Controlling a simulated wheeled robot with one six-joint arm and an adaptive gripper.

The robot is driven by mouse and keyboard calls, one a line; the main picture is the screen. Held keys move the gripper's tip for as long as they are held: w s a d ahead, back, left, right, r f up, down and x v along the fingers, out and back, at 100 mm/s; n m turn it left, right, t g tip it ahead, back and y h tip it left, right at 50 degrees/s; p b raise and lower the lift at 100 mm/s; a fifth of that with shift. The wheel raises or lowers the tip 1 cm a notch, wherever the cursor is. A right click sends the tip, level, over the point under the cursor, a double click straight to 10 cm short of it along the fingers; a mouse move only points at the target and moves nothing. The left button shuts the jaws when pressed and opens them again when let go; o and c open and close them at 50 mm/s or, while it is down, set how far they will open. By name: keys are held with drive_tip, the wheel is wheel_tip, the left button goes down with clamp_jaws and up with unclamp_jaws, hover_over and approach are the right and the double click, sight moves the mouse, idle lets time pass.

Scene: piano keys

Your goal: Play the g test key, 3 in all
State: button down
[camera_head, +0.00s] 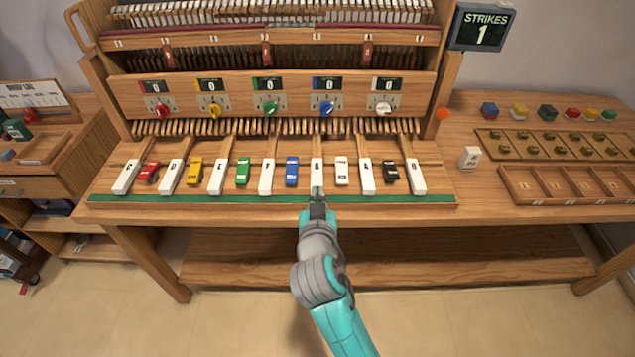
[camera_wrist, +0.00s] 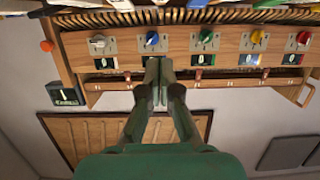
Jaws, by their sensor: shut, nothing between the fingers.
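A row of white keys lies along the sloped front of the wooden piano frame. The fifth white key from the left (camera_head: 317,172) fits the g key by its place; its small letter is hard to read. My gripper (camera_head: 317,192) is shut and empty, with its tips at the front end of this key. I cannot tell if they touch it or if the key is down. The strikes display (camera_head: 482,27) reads 1.
Coloured keys stand between the white ones, with a blue key (camera_head: 292,171) to the left and a cream key (camera_head: 342,171) to the right. A green strip (camera_head: 240,200) edges the front. Dials line the panel (camera_head: 180,92). Trays (camera_head: 560,186) lie on the right bench.

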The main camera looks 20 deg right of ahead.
drive_tip(key=shift+w, duration=0.1)
hover_over(318, 184)
drive_tip(key=s, duration=0.1)
drive_tip(key=shift+a+f, duration=0.2)
drive_tip(key=shift+f, duration=1.05)
drive_tip(key=shift+s+a+f, duration=0.1)
drive_tip(key=shift+s+f, duration=0.05)
drive_tip(key=shift+f, duration=0.5)
drive_tip(key=shift+s+f, duration=0.1)
drive_tip(key=shift+f, duration=1.2)
